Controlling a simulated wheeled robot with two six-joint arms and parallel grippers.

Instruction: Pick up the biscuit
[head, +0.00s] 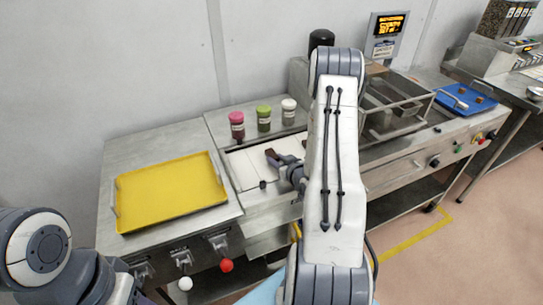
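I cannot make out a biscuit for certain. A small dark piece (262,184) lies on the pale surface of the middle station, just left of and below my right gripper. Small brown pieces (461,104) also lie in the blue tray (480,105) at the right. My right gripper (274,160) is over the pale surface, pointing left. It is small and partly hidden by my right arm, so its opening is unclear, and I see nothing held for sure. My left arm shows at the lower left, but its gripper is out of view.
An empty-looking yellow tray (170,190) lies on the left bench. Jars with pink (237,124), green (264,117) and white (289,110) lids stand behind the pale surface. A metal frame (395,105) stands right of my arm. A lit display (388,24) is at the back.

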